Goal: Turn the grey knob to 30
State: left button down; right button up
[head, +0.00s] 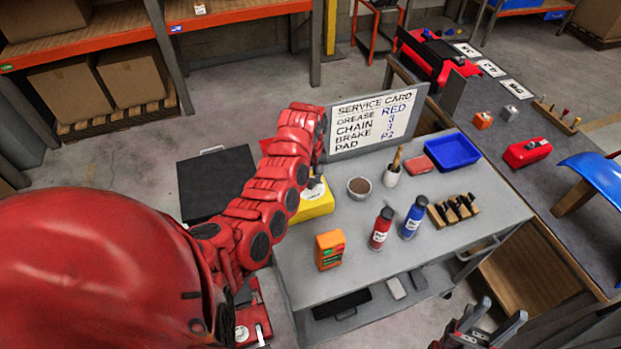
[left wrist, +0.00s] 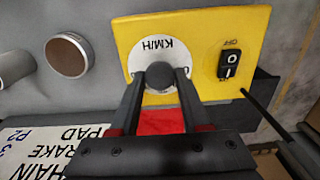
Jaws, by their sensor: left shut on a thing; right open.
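The yellow box (head: 318,207) stands on the grey cart by the service card. In the left wrist view its yellow face (left wrist: 203,30) carries a white round dial (left wrist: 165,47) marked KM/H, with the dark grey knob (left wrist: 160,75) at its middle. My left gripper (left wrist: 160,84) is shut on the knob, one finger on each side. The dial's numbers and the knob's pointer cannot be made out. In the head view my left arm partly covers the box. My right gripper (head: 480,325) is open and empty at the bottom, apart from the cart.
A black-and-white switch (left wrist: 229,65) sits beside the dial. The service card (head: 373,122) stands behind the box. A grey cup (head: 359,188), red bottle (head: 381,229), blue bottle (head: 412,217) and orange box (head: 330,250) share the cart (head: 290,268). A blue tray (head: 452,151) lies at right.

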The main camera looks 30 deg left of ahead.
pick_arm(q)
jog(key=m+b, duration=0.3)
jog(key=m, duration=0.1)
jog(key=shift+f, duration=0.15)
jog(key=shift+m+b, duration=0.5)
jog(key=shift+m, duration=1.5)
jog(key=m, duration=0.3)
jog(key=shift+r+m, duration=0.2)
jog(key=shift+m, duration=0.2)
jog(key=m, duration=0.4)
jog(key=shift+p, duration=0.35)
jog(key=m, duration=0.4)
jog(key=shift+m, duration=1.9)
